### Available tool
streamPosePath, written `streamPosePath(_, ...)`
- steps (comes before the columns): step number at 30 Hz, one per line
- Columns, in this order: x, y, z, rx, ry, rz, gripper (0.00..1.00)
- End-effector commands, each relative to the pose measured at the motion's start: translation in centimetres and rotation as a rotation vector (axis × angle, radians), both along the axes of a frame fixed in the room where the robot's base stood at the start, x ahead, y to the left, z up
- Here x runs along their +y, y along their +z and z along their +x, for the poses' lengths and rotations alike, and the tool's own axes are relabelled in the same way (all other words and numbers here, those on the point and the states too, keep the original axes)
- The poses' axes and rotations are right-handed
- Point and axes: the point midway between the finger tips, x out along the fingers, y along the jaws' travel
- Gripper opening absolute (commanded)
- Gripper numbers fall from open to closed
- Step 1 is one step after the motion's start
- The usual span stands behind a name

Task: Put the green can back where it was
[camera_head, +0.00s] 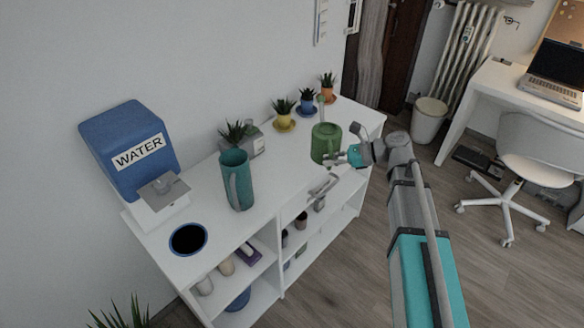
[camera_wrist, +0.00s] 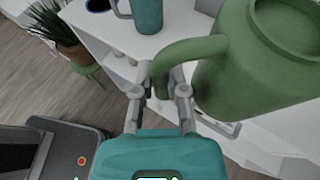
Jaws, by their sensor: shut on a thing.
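The green can (camera_head: 325,143) is a watering can with a handle. It is upright at the right part of the white shelf desk's top (camera_head: 275,195). I cannot tell whether its base touches the top. My gripper (camera_head: 347,156) reaches it from the right in the head view. In the wrist view the green can (camera_wrist: 262,65) fills the upper right, cut off by the frame edge. There my gripper (camera_wrist: 160,82) is shut on the can's curved handle.
A teal pitcher (camera_head: 236,180) stands left of the can. Behind are yellow (camera_head: 284,123), blue (camera_head: 307,108) and orange (camera_head: 328,93) plant pots and a grey planter (camera_head: 256,146). A blue water dispenser (camera_head: 125,150) and a dark blue-rimmed round thing (camera_head: 188,239) are at left.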

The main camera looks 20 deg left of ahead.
Motion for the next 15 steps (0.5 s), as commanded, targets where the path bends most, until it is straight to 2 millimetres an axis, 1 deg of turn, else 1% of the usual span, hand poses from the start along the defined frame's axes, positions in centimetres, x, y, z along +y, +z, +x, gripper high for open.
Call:
streamPosePath(8,0.2,-0.1,0.1,-0.001,0.000,0.001,0.00)
streamPosePath(11,0.7,-0.4,0.4,0.000,0.001,0.001,0.00)
streamPosePath(15,2.2,-1.3,1.1,-0.001,0.004,0.001,0.00)
